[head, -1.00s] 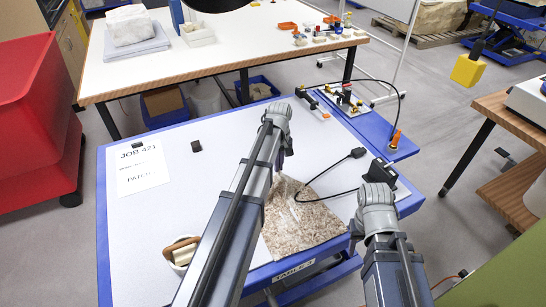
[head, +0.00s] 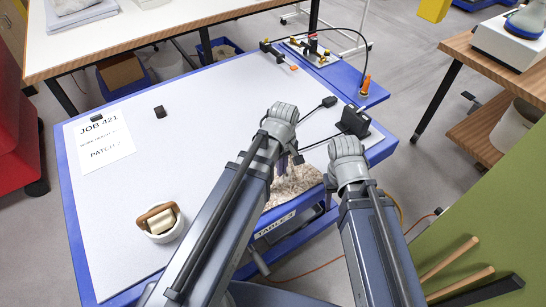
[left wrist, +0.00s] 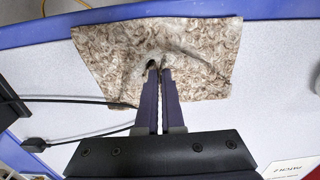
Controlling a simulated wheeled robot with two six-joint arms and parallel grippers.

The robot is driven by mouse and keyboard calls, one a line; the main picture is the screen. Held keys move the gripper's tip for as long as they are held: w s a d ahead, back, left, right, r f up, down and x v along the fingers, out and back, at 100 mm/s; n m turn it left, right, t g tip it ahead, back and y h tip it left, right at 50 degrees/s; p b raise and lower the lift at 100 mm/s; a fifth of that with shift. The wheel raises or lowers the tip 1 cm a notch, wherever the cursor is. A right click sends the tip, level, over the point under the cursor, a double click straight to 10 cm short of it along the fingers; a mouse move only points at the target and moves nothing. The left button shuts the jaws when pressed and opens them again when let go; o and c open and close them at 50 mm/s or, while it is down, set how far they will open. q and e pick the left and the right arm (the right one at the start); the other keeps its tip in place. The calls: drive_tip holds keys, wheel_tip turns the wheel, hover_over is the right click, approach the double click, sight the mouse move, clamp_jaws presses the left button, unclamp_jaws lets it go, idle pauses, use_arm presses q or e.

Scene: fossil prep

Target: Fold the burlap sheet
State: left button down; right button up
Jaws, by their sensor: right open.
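The burlap sheet (head: 290,188) is a mottled brown and cream cloth at the near edge of the blue-rimmed table. My left arm hides much of it in the head view. In the left wrist view the sheet (left wrist: 108,58) lies spread at the table's rim, with ridges running out from my fingertips. My left gripper (head: 296,158) is at the sheet; in the left wrist view its fingers (left wrist: 155,66) are close together on a pinched bit of cloth. My right gripper (head: 328,187) is open beside the sheet's right end; its fingertips are mostly hidden by its own arm.
A white bowl with a wood-handled brush (head: 161,220) stands on the left of the table. A paper sign (head: 103,143) and a small dark block (head: 160,112) lie farther back. A black box with a cable (head: 353,121) is at the right edge. The table's middle is clear.

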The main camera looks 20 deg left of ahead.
use_arm(q)
drive_tip(key=f+b, duration=0.1)
drive_tip(key=s+d+f, duration=0.1)
drive_tip(key=s+d+f+b, duration=0.1)
drive_tip(key=f, duration=0.1)
drive_tip(key=shift+s+d+b, duration=0.1)
drive_tip(key=shift+d+b, duration=0.15)
drive_tip(key=shift+b, duration=0.1)
use_arm(e)
wheel_tip(320, 180, down, 4)
drive_tip(key=shift+r, duration=0.1)
use_arm(q)
drive_tip(key=shift+r, duration=0.1)
unclamp_jaws()
idle(0.6)
wheel_tip(320, 180, up, 9)
drive_tip(key=p, duration=0.9)
use_arm(e)
wheel_tip(320, 180, up, 9)
